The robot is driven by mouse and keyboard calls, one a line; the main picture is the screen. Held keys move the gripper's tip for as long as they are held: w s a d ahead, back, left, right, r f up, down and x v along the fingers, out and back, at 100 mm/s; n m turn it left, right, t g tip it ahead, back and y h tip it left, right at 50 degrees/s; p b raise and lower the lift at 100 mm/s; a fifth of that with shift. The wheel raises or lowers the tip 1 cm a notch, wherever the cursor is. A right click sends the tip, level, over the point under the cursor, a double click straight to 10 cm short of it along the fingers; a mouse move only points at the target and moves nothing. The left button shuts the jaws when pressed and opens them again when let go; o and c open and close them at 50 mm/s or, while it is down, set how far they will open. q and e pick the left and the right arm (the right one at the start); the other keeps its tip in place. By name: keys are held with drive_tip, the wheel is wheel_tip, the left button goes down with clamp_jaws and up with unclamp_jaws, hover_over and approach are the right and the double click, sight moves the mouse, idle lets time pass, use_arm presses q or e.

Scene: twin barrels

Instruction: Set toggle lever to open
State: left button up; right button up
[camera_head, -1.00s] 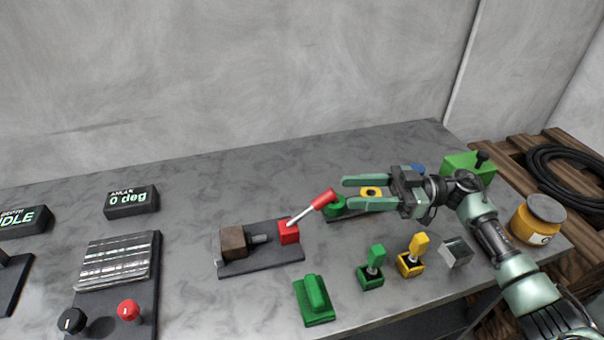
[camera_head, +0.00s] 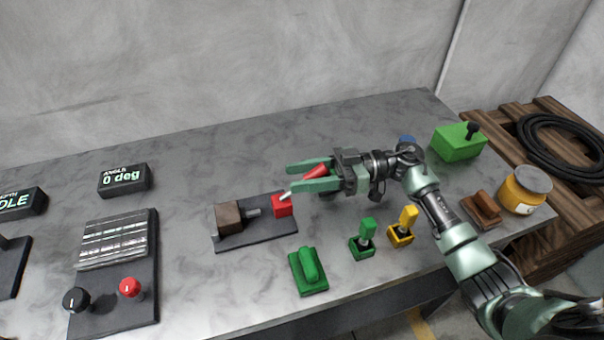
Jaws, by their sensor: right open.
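The toggle lever has a red handle (camera_head: 316,172) on a thin silver rod that slants up to the right from a red block (camera_head: 282,206). The block sits on a dark base plate (camera_head: 262,233) with a brown block and a short metal plunger pointing at it. My right gripper (camera_head: 291,178) is open, its two green fingers pointing left. The red handle shows between the fingers, partly hidden by the near finger. I cannot tell whether either finger touches it. My left gripper is not in view.
A green switch (camera_head: 309,271), a small green lever (camera_head: 365,238) and a yellow lever (camera_head: 404,226) stand in front. A yellow jar (camera_head: 524,190) and a green box (camera_head: 458,142) are at right. A panel with knobs (camera_head: 122,268) is at left. The back of the table is clear.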

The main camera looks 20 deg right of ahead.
clamp_jaws()
idle(1.4)
